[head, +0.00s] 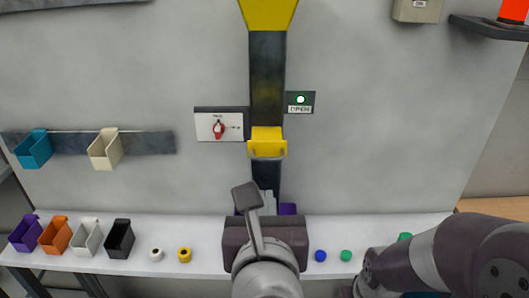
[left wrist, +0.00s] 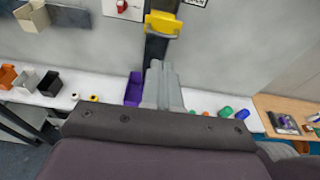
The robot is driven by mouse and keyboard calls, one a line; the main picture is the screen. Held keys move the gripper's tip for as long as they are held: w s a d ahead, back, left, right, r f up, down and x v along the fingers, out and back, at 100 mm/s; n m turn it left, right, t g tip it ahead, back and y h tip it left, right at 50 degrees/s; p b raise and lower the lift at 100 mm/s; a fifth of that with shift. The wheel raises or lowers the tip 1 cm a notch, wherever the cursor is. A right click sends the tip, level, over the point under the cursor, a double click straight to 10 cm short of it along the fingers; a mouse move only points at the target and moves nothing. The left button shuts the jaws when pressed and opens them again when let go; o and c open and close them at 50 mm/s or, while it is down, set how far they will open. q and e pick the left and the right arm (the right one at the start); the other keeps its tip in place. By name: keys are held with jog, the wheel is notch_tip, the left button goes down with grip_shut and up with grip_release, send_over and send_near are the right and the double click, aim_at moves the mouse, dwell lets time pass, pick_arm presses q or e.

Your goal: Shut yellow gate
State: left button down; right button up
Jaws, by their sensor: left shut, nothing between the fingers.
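The yellow gate (head: 267,135) is on the dark vertical chute (head: 267,75), with a grey handle along its lower edge. The gate also shows in the left wrist view (left wrist: 163,22). A sign with a lit green light beside the chute reads OPEN (head: 300,103). My left gripper (head: 267,198) is shut and empty, below the gate and apart from it, in front of the chute's lower end. Its closed fingers show in the left wrist view (left wrist: 162,85), pointing up towards the gate. My right arm shows at the lower right; its gripper is out of view.
A red-knobbed dial panel (head: 220,125) is left of the chute. A purple bin (head: 288,209) is partly hidden behind my left gripper. Coloured bins, such as the orange one (head: 56,236), and small round items stand on the white shelf (head: 400,225). Wall bins (head: 104,148) hang at left.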

pick_arm(q)
jog(key=p, duration=0.2)
send_near(268, 160)
jog(key=w, duration=0.2)
jog(key=w+p, duration=0.2)
jog(key=w, duration=0.1)
jog(key=shift+w+a+f, duration=0.1)
jog(key=shift+w+f, duration=0.25)
jog(key=shift+f, duration=0.05)
jog(key=shift+w+f+p, duration=0.2)
jog(key=shift+w+p, duration=0.2)
jog(key=shift+w, duration=0.1)
jog(key=shift+f, duration=0.1)
